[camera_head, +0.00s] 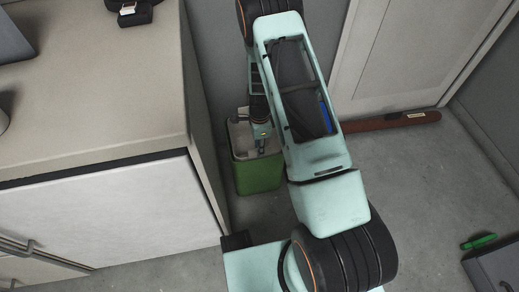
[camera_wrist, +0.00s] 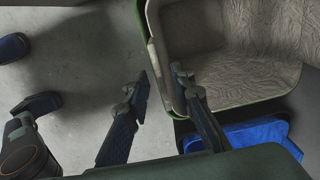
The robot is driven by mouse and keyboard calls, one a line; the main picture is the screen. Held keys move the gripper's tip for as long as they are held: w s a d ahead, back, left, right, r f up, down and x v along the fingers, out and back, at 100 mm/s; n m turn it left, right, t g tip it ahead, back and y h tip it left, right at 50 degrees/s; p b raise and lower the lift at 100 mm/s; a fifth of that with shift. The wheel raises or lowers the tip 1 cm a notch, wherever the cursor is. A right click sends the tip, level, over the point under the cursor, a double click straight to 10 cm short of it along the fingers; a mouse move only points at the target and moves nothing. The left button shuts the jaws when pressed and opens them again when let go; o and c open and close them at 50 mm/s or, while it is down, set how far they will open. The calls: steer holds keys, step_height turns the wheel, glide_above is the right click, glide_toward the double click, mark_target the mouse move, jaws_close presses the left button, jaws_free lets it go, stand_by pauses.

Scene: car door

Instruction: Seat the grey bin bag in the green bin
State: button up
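The green bin (camera_head: 259,177) stands on the floor beside the end of the counter. A pale grey lining, apparently the grey bin bag (camera_head: 240,133), shows inside its top; my arm covers part of it. In the wrist view the creased bag (camera_wrist: 245,75) spreads inside the bin, and the green rim (camera_wrist: 139,17) shows along its left edge. My gripper (camera_wrist: 160,76) is at that left edge, fingers apart, one outside the bin and the other over the bag side. I cannot tell whether either finger touches. The gripper is also at the bin's top in the head view (camera_head: 261,146).
A blue object (camera_wrist: 252,138) lies close to the bin. The counter (camera_head: 95,100) stands left of the bin, with a wall behind. A brown bar (camera_head: 395,121) lies by the door at right. A green item (camera_head: 480,241) and a grey case (camera_head: 497,268) are at lower right. The floor between is clear.

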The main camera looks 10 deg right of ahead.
step_height(320, 180, up, 9)
steer(key=p, duration=0.2)
stand_by(0.5)
